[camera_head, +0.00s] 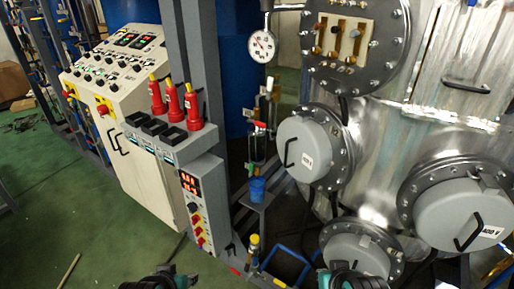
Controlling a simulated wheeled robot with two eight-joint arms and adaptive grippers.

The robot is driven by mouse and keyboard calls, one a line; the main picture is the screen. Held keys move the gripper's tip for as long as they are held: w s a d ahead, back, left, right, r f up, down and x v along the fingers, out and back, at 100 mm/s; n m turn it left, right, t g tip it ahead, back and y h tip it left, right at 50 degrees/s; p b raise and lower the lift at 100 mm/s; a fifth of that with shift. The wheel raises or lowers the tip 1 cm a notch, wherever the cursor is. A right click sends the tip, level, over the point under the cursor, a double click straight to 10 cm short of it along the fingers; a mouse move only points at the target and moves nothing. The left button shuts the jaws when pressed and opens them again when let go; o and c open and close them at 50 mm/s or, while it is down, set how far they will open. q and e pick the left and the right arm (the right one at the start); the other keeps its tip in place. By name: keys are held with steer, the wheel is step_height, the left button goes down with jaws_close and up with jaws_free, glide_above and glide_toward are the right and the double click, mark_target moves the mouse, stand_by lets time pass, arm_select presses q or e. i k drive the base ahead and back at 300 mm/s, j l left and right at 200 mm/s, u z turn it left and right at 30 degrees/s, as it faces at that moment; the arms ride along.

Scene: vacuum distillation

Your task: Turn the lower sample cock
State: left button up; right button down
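A narrow vertical run of small fittings stands between the grey post and the round flanged covers. A blue cup (257,188) stands below this cock on a small grey support. A yellow-topped fitting (253,242) shows lower down, near the floor. I cannot tell for sure which is the lower sample cock. My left gripper (162,276) and my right gripper (345,277) show only partly at the bottom edge, both apart from the fittings. Their fingertips are not clear.
Large grey round covers (307,146) with black handles bulge out at the right. A pressure gauge (262,46) hangs above. A white control panel (118,95) and a grey post with red-handled devices (193,107) stand left. Green floor (75,210) is open at lower left.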

mark_target(252, 165)
steer(key=i+j+z, duration=0.35)
steer(key=j, duration=0.3)
steer(key=i+j+z, duration=0.15)
steer(key=j, duration=0.2)
steer(key=i+j+z, duration=0.2)
steer(key=j, duration=0.2)
